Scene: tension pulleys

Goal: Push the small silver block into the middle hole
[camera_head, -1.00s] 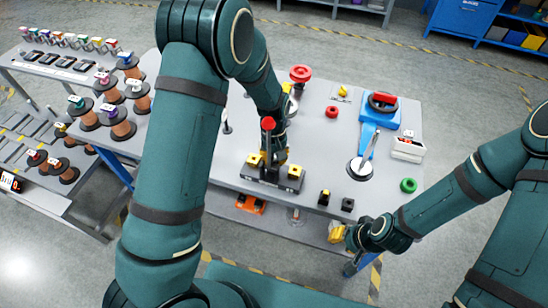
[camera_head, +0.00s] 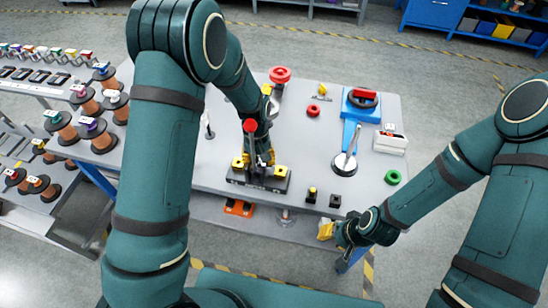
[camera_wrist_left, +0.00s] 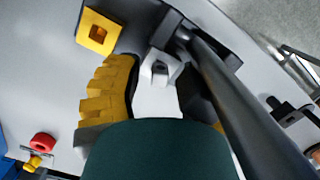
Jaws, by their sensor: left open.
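The small silver block (camera_wrist_left: 159,68), pale with a square opening in its top, shows in the left wrist view at my left gripper. My left gripper (camera_head: 258,158) is open, pointing down at the dark fixture base (camera_head: 236,180); one yellow finger pad (camera_wrist_left: 108,92) shows beside the block. I cannot tell whether it touches the block. A yellow block with a square hole (camera_wrist_left: 97,32) sits on the left, and another (camera_head: 280,171) sits on the base's right end. The middle hole is hidden. My right gripper (camera_head: 334,232) is low at the table's front edge; its fingers are unclear.
A lever with a red knob (camera_head: 250,126) rises by the left gripper. A blue device (camera_head: 360,105), white box (camera_head: 390,142), green ring (camera_head: 393,177) and red ring (camera_head: 313,110) stand to the right. Small black blocks (camera_head: 335,201) sit near the front edge.

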